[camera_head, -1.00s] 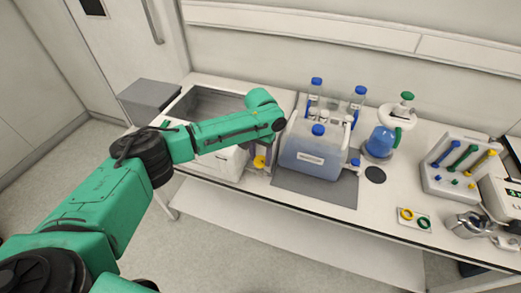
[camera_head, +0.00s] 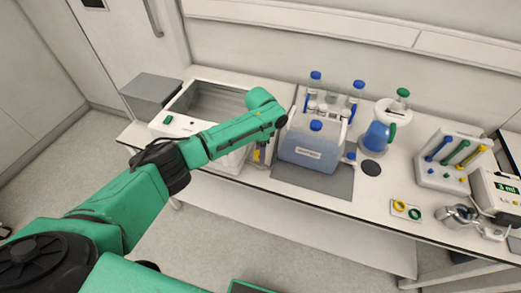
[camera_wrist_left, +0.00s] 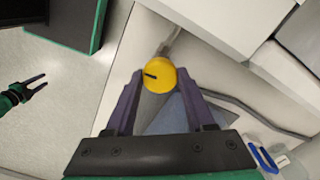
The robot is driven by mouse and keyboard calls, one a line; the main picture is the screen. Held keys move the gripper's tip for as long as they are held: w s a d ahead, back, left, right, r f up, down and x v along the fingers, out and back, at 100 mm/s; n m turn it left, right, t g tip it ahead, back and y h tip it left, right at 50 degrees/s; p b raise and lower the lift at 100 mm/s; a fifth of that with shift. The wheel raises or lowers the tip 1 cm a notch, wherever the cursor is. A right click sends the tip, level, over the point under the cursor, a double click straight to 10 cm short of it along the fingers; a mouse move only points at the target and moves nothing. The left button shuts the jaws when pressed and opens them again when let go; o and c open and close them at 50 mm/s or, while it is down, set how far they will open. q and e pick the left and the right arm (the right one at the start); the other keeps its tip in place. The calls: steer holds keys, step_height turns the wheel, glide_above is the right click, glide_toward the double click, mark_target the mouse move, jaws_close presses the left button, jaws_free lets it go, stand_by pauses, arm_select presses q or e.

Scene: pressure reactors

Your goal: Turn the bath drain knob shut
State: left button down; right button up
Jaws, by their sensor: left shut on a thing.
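The drain knob (camera_wrist_left: 160,75) is a round yellow knob with a short black mark on its face, pointing left in the left wrist view. It sits on a grey pipe at the front right of the white bath (camera_head: 171,124). My left gripper (camera_wrist_left: 162,71) is shut on the knob, one dark finger on each side. In the head view the knob (camera_head: 257,156) shows small below my wrist, and the fingers (camera_head: 262,150) are partly hidden. My right gripper (camera_wrist_left: 45,79) shows at the left of the left wrist view, open and empty, over the floor.
Bottles with blue caps (camera_head: 315,76), a blue flask (camera_head: 380,135) and a tube rack (camera_head: 440,176) stand farther right. Open floor lies before the bench.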

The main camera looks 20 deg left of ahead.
arm_select(q)
steer(key=shift+w+r+m, duration=0.15)
steer(key=shift+m, duration=0.35)
steer(key=shift+c, duration=1.8)
jaws_free()
steer(key=shift+o, duration=0.5)
step_height(320, 180, up, 14)
steer(key=b, duration=0.2)
steer(key=shift+r, duration=0.25)
steer(key=shift+f, duration=0.1)
